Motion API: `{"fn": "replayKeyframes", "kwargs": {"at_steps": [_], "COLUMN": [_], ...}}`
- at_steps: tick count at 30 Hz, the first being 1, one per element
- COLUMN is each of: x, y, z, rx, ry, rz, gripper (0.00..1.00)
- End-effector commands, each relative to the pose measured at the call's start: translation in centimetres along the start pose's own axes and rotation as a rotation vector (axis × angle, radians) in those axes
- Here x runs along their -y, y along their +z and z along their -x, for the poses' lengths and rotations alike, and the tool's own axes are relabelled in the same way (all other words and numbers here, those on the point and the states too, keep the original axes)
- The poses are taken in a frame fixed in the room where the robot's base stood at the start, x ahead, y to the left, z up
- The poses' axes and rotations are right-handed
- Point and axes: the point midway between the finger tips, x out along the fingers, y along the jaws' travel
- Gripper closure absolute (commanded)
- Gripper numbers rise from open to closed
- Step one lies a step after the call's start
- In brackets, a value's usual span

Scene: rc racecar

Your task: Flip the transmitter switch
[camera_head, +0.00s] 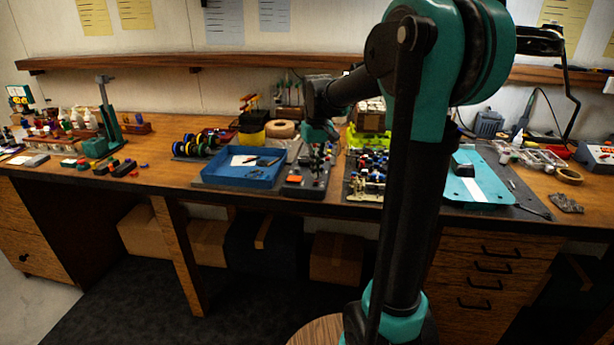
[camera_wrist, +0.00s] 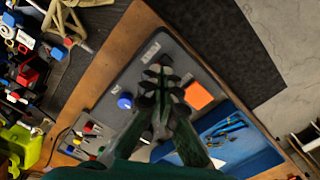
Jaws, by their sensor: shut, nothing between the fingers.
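The transmitter is a grey box (camera_head: 305,189) near the front edge of the bench in the head view. In the wrist view its grey top (camera_wrist: 192,65) carries a round blue knob (camera_wrist: 125,101), an orange square (camera_wrist: 198,95) and small pale labels. My gripper (camera_wrist: 162,82) points down over the middle of this top, between the knob and the orange square. Its fingers are shut and empty. They cover part of the panel, and I cannot make out the switch or tell whether the fingertips touch anything. In the head view my gripper (camera_head: 318,143) is small above the box.
A blue tray (camera_head: 212,178) with papers and tools sits close to the left of the transmitter. A board with several small colourful parts (camera_head: 370,165) lies to its right. Yellow-green bins (camera_head: 368,142) stand behind. The bench's front edge is close.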

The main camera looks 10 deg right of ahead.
Motion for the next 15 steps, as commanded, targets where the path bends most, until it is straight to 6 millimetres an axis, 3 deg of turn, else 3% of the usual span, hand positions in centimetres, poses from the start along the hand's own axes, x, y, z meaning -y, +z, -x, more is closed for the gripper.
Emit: {"fn": "replayKeyframes", "kwargs": {"at_steps": [15], "x": [0.0], "y": [0.0], "z": [3.8], "rx": [0.0], "ry": [0.0], "rz": [0.0], "gripper": [1.0]}}
